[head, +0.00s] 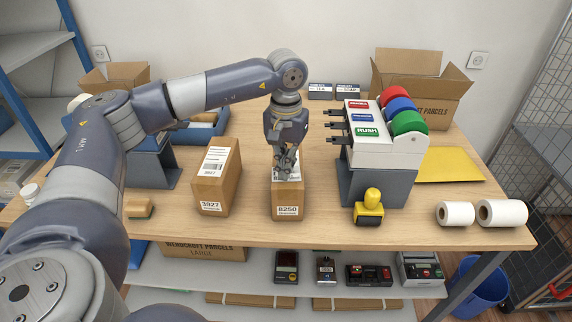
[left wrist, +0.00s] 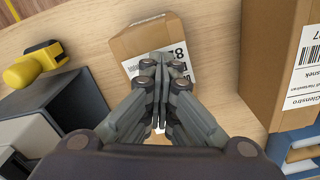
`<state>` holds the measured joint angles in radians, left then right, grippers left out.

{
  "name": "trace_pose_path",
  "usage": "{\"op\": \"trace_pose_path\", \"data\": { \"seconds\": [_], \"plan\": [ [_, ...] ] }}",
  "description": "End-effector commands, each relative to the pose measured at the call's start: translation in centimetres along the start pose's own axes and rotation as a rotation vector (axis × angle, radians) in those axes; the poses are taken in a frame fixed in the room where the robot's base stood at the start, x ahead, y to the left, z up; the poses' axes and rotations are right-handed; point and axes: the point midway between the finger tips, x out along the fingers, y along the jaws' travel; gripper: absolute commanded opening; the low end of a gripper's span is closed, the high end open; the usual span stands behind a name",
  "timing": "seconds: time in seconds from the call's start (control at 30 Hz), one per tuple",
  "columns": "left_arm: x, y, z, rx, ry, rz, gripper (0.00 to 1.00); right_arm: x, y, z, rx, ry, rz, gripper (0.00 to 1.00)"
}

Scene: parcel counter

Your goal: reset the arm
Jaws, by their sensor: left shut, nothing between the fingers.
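My left gripper (head: 286,165) is shut and empty, pointing down over the small parcel marked 8250 (head: 288,201). In the left wrist view the closed fingertips (left wrist: 161,62) lie over the labelled face of that parcel (left wrist: 130,43); I cannot tell whether they touch it. My left arm (head: 222,86) reaches in from the left above the counter (head: 258,228). My right gripper does not show.
A taller parcel marked 3927 (head: 215,178) stands left of the gripper. On the right are a label dispenser (head: 384,150) with coloured rolls, a yellow-handled stamp (head: 369,208) and white rolls (head: 455,214). An open carton (head: 425,85) stands behind.

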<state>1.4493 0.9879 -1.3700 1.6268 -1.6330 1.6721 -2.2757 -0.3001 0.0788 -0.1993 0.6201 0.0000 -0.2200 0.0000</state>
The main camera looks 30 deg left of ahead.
Motion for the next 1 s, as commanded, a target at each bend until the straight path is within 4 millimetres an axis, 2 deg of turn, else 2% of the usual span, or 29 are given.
{"op": "trace_pose_path", "data": {
  "seconds": [0.33,0.9,1.0],
  "plan": [
    [-0.6,0.0,0.0,0.0,-0.002,0.0,0.0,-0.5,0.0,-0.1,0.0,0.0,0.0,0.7],
    [-7.4,0.0,0.0,0.0,-0.001,0.0,0.0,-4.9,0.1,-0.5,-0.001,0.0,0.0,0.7],
    [-8.1,0.0,0.0,0.0,-0.002,0.0,0.0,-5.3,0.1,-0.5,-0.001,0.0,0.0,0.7]
  ]
}}
